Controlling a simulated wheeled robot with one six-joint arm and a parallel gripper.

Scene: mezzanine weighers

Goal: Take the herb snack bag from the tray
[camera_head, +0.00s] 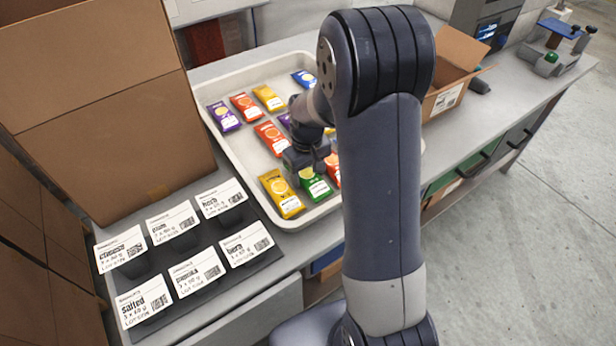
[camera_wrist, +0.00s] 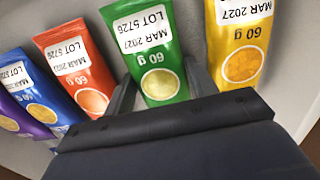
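A green snack bag (camera_head: 315,184) lies at the near edge of the white tray (camera_head: 222,158), between a yellow bag and an orange-red one. I take it for the herb bag by its colour; its flavour name cannot be read. In the wrist view the green bag (camera_wrist: 152,52) sits between my two fingers, one along each side, with its lot label facing up. My gripper (camera_wrist: 160,88) is low over the tray and looks open around the bag. Whether the fingers touch it cannot be told. In the head view my gripper (camera_head: 308,160) partly hides the bags behind it.
Close neighbours are a yellow bag (camera_wrist: 240,45) and an orange-red bag (camera_wrist: 75,65). Several other bags fill the tray. A dark board with label cards (camera_head: 180,229) lies in front at left, beside a tall cardboard box (camera_head: 105,110). An open carton (camera_head: 450,75) stands behind at right.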

